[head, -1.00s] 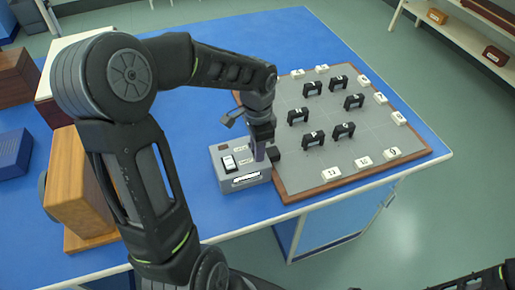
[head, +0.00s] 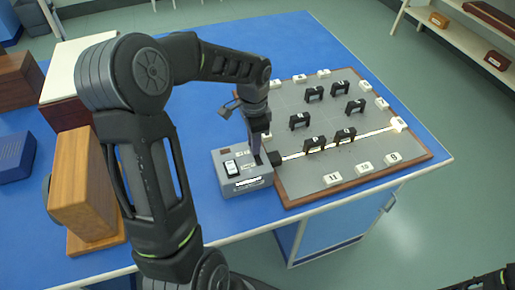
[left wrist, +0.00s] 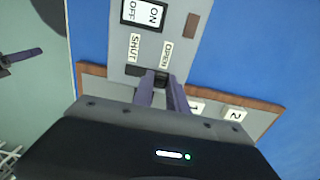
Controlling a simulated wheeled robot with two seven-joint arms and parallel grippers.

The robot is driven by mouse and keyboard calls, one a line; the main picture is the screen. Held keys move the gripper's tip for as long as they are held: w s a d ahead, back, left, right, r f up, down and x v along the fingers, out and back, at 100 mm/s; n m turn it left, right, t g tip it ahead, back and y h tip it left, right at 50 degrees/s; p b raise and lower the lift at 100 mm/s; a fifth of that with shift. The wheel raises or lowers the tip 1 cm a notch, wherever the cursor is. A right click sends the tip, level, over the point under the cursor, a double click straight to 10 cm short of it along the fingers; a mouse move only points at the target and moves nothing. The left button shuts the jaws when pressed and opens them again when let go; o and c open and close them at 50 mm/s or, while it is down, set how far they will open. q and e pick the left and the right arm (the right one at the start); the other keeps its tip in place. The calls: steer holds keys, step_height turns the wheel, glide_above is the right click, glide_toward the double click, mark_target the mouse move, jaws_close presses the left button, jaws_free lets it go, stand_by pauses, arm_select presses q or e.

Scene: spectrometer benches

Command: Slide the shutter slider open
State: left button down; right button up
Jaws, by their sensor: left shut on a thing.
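A grey box (head: 246,188) with a switch stands on the blue bench, and its top also shows in the left wrist view (left wrist: 182,22). The box carries the labels SHUT (left wrist: 134,47) and OPEN (left wrist: 167,53). The small dark shutter slider (left wrist: 161,77) sits at the OPEN end of its slot, partly hidden by fingers. My left gripper (head: 258,158) points down and is shut on the slider. A bright beam (head: 335,144) runs from the box's dark nozzle (head: 275,158) across the board. A dark part of my right arm shows at the bottom right corner; its jaws are unclear.
The grey board (head: 322,178) with a wooden rim bears several black arches (head: 315,144) and white numbered blocks (head: 333,179). A wooden block (head: 82,185) and a blue box (head: 15,155) stand to the left. Bare blue bench lies behind the grey box.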

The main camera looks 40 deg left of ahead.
arm_select(q)
steer(key=shift+w+a+r, duration=0.15)
steer(key=shift+w+a, duration=0.05)
steer(key=shift+a, duration=0.05)
steer(key=c, duration=1.3)
jaws_free()
step_height(320, 180, up, 8)
steer(key=shift+f+b, duration=0.15)
steer(key=shift+b, duration=0.3)
steer(key=shift+s+f, duration=0.1)
